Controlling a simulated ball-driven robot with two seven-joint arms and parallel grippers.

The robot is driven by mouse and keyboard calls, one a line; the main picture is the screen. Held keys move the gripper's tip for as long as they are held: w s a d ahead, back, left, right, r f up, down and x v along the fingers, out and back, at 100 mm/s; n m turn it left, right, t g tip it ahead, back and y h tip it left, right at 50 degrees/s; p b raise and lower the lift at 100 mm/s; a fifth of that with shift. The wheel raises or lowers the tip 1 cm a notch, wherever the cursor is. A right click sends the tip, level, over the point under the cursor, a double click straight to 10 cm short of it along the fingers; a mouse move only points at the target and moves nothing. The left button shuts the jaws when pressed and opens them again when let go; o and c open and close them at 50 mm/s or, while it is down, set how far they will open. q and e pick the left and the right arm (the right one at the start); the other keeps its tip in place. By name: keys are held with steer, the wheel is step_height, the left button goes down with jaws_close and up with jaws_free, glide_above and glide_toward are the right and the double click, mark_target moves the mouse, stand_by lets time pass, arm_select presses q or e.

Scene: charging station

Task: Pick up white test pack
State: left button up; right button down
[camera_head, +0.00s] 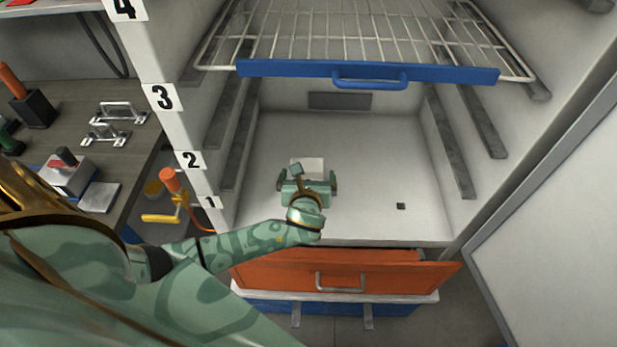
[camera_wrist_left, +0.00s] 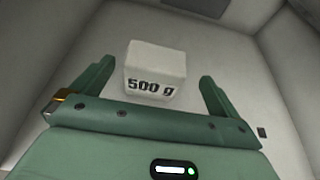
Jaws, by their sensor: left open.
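The white test pack (camera_head: 309,164) is a white block on the pale floor of the open cabinet. In the left wrist view the white test pack (camera_wrist_left: 155,70) shows the print "500 g" on its near face. My left gripper (camera_head: 307,180) reaches into the cabinet and partly covers the pack in the head view. In the left wrist view my left gripper (camera_wrist_left: 152,85) is open, with one finger to each side of the pack. I cannot tell whether the fingers touch it; gaps show at both sides. My right gripper is not in view.
A wire shelf with a blue front bar (camera_head: 440,73) hangs above. An orange drawer (camera_head: 390,277) stands below the cabinet floor. A small dark square (camera_head: 401,206) lies right of my gripper. A workbench (camera_head: 75,130) with tools is at left, an open door (camera_head: 560,220) at right.

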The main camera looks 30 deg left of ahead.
mark_target(307, 165)
arm_select(q)
steer(key=shift+w+a+f, duration=0.3)
steer(key=shift+w+a, duration=0.1)
steer(key=shift+w, duration=0.1)
steer(key=b+x, duration=0.2)
steer(key=x, duration=0.2)
steer(key=shift+s, duration=0.1)
steer(key=shift+w+a, duration=0.3)
steer(key=shift+w, duration=0.05)
steer(key=shift+c, duration=0.7)
steer(key=c, duration=1)
steer(key=shift+r, duration=0.1)
steer(key=shift+c, duration=0.7)
